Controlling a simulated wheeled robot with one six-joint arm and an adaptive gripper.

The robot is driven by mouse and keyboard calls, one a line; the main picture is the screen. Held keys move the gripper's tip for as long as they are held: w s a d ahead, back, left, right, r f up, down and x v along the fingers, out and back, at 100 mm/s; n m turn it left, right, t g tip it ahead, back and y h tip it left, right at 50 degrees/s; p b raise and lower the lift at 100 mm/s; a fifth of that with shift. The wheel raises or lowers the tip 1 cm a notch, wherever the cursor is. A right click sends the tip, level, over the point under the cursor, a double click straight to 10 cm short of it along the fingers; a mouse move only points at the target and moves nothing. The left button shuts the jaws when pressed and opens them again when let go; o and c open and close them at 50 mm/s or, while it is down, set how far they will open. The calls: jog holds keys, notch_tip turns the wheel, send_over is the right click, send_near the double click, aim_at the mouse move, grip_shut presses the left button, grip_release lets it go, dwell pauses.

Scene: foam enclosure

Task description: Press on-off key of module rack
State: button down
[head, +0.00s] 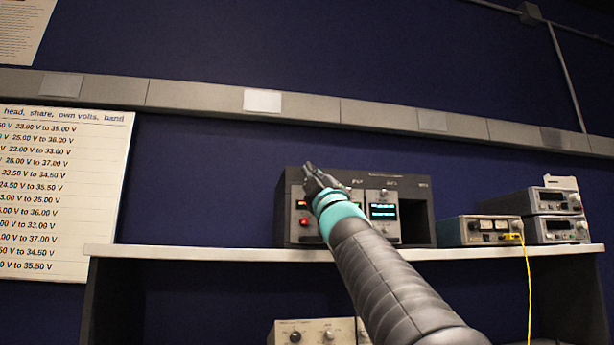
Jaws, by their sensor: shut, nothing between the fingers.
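The module rack (420,218) is a dark grey box on the shelf, right of the picture's middle. Its left module has red lights or keys and its right module (383,211) has two lit cyan displays. An empty dark bay shows at its right side. My gripper (308,166) is shut and empty, pointing up in front of the rack's upper left part. My arm with a teal band covers part of the rack's front. I cannot tell which small key is the on-off key, nor whether the gripper touches the rack.
The rack stands on a pale shelf (200,251). Several grey instruments (480,230) stand to its right, with a yellow cable (528,290) hanging down. Another instrument (312,332) sits below the shelf. A printed voltage chart (60,190) hangs at left. The shelf left of the rack is clear.

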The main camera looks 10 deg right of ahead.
jog(key=shift+w, duration=0.15)
dwell(0.3)
jog(key=shift+w, duration=0.45)
dwell(0.3)
jog(key=shift+s, duration=0.5)
jog(key=s+b, duration=0.1)
jog(key=s, duration=0.5)
jog(key=shift+b, duration=0.4)
